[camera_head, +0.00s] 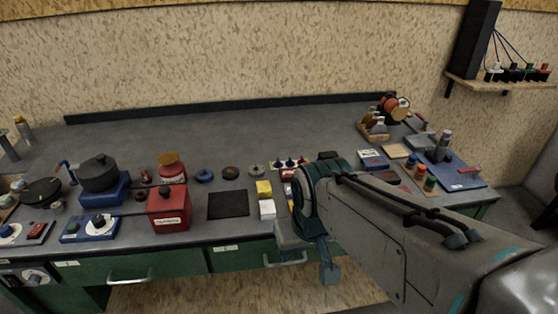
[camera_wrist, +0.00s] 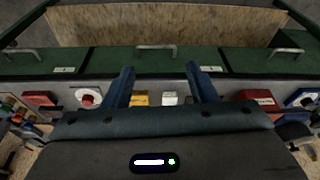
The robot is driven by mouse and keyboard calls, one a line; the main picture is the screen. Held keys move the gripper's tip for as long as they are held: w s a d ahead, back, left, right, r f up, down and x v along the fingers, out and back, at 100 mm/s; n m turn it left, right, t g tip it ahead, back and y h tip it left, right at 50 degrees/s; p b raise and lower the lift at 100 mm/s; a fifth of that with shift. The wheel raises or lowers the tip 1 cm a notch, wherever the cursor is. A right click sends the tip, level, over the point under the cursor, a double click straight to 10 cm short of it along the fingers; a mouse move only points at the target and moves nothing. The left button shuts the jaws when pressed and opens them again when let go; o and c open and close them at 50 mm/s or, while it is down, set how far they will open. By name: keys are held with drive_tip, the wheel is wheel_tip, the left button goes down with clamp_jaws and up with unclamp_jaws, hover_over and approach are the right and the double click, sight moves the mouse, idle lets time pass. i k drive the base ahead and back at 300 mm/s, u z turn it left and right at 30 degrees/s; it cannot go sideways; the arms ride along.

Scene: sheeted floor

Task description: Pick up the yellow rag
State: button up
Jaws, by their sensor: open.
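A small yellow item (camera_head: 264,188) lies near the front of the grey bench top, right of the black square mat. It looks like a folded yellow rag or a small block; I cannot tell which. A white item (camera_head: 267,209) is just in front of it. In the wrist view the yellow item (camera_wrist: 141,98) shows between my fingers, with the white item (camera_wrist: 169,98) beside it. My gripper (camera_wrist: 162,72) is open and empty, its blue fingers spread apart. In the head view my gripper (camera_head: 308,256) hangs at the bench's front edge, apart from the yellow item.
A red box (camera_head: 169,209), a black mat (camera_head: 228,204) and a dark pot (camera_head: 98,173) stand to the left. Bottles, boxes and a blue board (camera_head: 455,172) crowd the right, partly behind my arm. Green drawers (camera_head: 150,266) line the front. The rear bench top is clear.

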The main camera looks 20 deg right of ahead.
sight(264, 189)
drive_tip(key=z, duration=3.75)
drive_tip(key=k, duration=1.35)
drive_tip(key=u, duration=1.55)
drive_tip(key=i, duration=0.5)
drive_tip(key=z, duration=0.1)
